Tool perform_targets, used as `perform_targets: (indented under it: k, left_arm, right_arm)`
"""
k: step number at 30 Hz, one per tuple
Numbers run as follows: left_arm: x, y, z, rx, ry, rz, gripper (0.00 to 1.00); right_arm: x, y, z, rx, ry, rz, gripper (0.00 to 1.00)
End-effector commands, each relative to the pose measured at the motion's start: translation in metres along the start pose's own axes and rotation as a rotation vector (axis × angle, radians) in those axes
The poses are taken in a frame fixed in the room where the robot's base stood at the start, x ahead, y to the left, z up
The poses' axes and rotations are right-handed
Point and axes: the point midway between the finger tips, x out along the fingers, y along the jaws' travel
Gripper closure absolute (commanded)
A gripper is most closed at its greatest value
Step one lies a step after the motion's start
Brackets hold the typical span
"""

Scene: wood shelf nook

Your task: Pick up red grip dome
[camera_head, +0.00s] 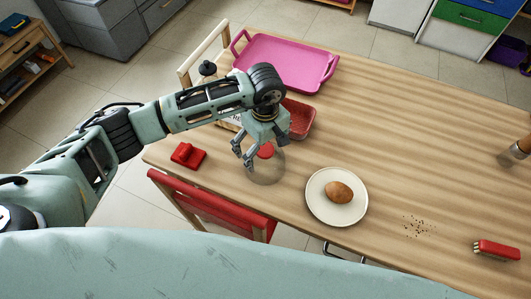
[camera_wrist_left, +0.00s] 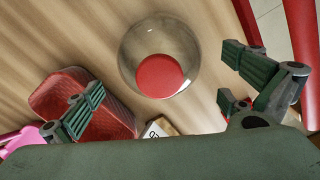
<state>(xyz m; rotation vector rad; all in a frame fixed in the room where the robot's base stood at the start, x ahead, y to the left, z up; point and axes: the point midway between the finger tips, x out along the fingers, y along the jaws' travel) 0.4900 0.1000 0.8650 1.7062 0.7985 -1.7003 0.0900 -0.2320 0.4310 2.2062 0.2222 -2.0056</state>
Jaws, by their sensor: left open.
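The dome is clear and rounded, with a red grip on top. In the head view the red grip dome (camera_head: 265,172) stands on the wooden table, near the edge by the red chair. In the left wrist view the dome (camera_wrist_left: 159,56) lies between and just beyond the two finger pads. My left gripper (camera_head: 254,152) is over the dome, its fingers spread wide and empty; it also shows in the left wrist view (camera_wrist_left: 163,80). Whether a finger touches the dome cannot be told. My right gripper is out of view.
A red basket (camera_head: 300,118) and a pink tray (camera_head: 285,62) sit behind the gripper. A red item (camera_head: 188,155) lies left of the dome. A white plate (camera_head: 337,214) with a brown potato-like item (camera_head: 339,192) is to the right. A red brush (camera_head: 497,249) lies far right.

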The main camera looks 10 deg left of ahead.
Motion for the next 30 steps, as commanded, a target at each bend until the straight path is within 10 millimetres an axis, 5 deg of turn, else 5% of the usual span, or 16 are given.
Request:
perform_targets:
  k: [12,21,30]
  left_arm:
    - [0.052,0.001,-0.001,-0.003,-0.005,-0.001,0.00]
    - [0.058,0.001,-0.001,-0.002,-0.003,0.003,0.00]
    - [0.058,0.001,-0.001,-0.002,-0.004,0.002,0.26]
  right_arm:
    - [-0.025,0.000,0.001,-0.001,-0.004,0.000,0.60]
    - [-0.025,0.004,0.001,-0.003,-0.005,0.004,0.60]
    - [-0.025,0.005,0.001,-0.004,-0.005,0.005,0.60]
